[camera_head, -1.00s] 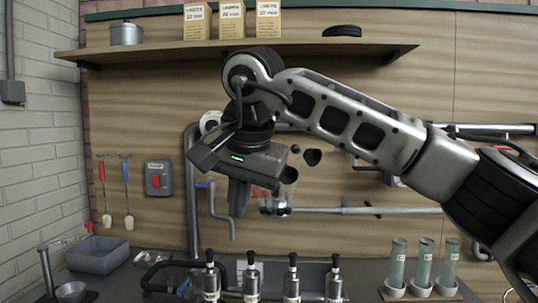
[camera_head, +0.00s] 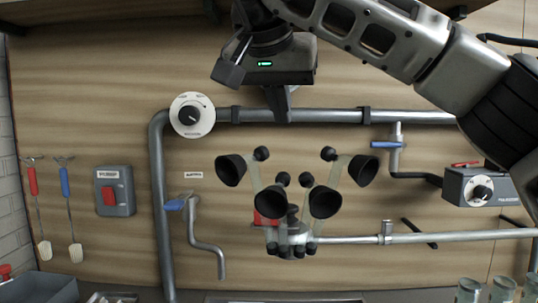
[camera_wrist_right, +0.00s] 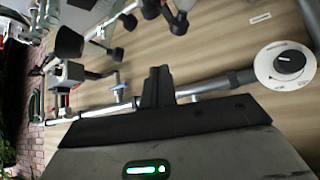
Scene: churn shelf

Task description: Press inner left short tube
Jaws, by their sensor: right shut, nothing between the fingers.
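A cluster of clear short tubes with black cones and black balls hangs in front of the wall, gathered at a metal claw (camera_head: 292,234). A left clear tube (camera_head: 256,178) and a right clear tube (camera_head: 336,176) spread upward. My left gripper is not in view.
A horizontal pipe (camera_head: 300,116) with a white dial (camera_head: 192,115) runs behind the right gripper.

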